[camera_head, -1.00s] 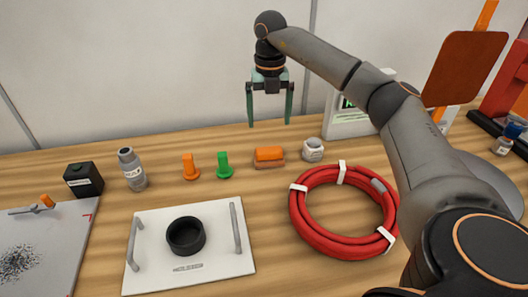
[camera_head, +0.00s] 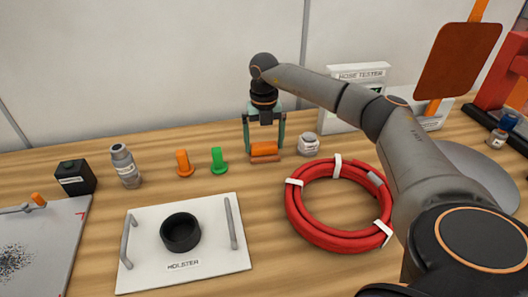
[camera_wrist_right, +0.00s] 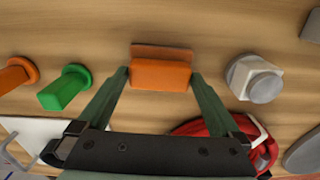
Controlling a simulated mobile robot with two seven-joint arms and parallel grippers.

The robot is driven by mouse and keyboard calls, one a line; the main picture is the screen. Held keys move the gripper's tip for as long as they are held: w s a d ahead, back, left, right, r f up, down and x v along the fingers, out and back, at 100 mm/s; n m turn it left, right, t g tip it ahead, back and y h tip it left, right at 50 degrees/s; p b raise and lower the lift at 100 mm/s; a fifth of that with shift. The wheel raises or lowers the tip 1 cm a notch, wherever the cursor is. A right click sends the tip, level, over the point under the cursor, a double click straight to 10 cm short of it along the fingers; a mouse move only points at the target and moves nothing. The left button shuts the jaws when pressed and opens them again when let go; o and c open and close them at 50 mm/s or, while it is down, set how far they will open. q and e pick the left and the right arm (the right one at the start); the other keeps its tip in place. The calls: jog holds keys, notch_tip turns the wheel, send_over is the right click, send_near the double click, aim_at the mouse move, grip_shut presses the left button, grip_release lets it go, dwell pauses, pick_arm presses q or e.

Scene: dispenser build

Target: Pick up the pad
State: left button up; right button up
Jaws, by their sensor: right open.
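The pad (camera_head: 264,149) looks like an orange block with a flat brown strip along one long side, lying on the wooden table. It also shows in the right wrist view (camera_wrist_right: 160,74). My right gripper (camera_head: 264,151) points down with its two green fingers apart, one at each end of the pad. The gripper holds nothing. My left gripper is not in view.
Green (camera_head: 218,161) and orange (camera_head: 184,163) pegs stand left of the pad. A red hose coil (camera_head: 300,217) and a white holster tray (camera_head: 205,270) lie nearer. The wall is behind.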

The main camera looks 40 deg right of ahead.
jog(key=shift+c, duration=0.4)
jog(key=c, duration=0.9)
jog(key=shift+r, duration=0.15)
jog(key=shift+c, duration=0.2)
jog(key=shift+r, duration=0.65)
jog(key=s+a+r+p, duration=0.1)
jog(key=s+a+r, duration=0.4)
jog(key=a+r, duration=0.6)
jog(key=shift+a+r, duration=0.25)
jog(key=shift+a, duration=0.8)
